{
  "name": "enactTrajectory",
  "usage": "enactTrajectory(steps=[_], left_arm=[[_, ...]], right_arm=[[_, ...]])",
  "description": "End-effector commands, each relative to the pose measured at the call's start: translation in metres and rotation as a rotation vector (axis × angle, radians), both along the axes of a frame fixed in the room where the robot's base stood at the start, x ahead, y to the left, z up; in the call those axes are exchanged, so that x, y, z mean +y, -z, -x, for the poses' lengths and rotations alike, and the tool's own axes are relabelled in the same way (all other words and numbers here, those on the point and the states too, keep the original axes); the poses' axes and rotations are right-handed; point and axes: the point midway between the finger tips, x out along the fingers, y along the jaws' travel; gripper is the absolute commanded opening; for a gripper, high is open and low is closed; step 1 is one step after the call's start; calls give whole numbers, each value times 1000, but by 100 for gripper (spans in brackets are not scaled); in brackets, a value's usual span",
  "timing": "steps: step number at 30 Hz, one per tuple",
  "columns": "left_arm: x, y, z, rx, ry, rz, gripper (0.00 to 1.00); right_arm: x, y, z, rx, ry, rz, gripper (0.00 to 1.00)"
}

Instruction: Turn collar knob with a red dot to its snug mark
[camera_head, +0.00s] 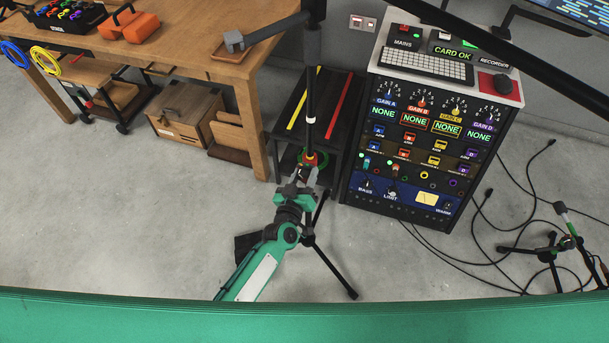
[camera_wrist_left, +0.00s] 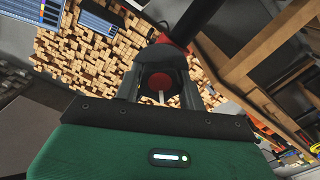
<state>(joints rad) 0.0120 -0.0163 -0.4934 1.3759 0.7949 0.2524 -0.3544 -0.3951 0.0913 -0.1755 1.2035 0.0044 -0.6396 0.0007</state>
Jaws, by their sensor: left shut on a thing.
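The collar knob shows in the left wrist view as a dark knob with a red dot (camera_wrist_left: 162,82) on its face, and a short pale line shows just below the dot. My left gripper (camera_wrist_left: 160,90) has a finger on each side of the knob and is shut on it. In the head view, my left gripper (camera_head: 303,181) is at the red collar (camera_head: 314,159) on the black stand pole (camera_head: 311,105), and it hides most of the knob there. A snug mark cannot be made out in either view. My right gripper is not in view.
The stand's black legs (camera_head: 332,268) spread on the floor. A wooden workbench (camera_head: 190,45) is at the left and a rack of gain panels (camera_head: 430,140) at the right. A black shelf (camera_head: 318,105) stands behind the pole.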

Motion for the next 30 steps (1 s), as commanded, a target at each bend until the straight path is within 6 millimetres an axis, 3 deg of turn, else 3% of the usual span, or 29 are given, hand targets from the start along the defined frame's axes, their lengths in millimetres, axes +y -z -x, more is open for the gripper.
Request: enactTrajectory(steps=[11, 12, 15, 25, 30], left_arm=[[0, 1, 1, 4, 1, 2, 18], [0, 1, 1, 4, 1, 2, 48], [0, 1, 1, 3, 1, 2, 62], [1, 1, 3, 2, 0, 2, 62], [7, 2, 22, 5, -1, 3, 62]], right_arm=[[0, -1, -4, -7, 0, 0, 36], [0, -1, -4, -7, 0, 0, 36], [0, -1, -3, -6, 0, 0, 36], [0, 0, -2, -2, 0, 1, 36], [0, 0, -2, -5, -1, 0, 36]])
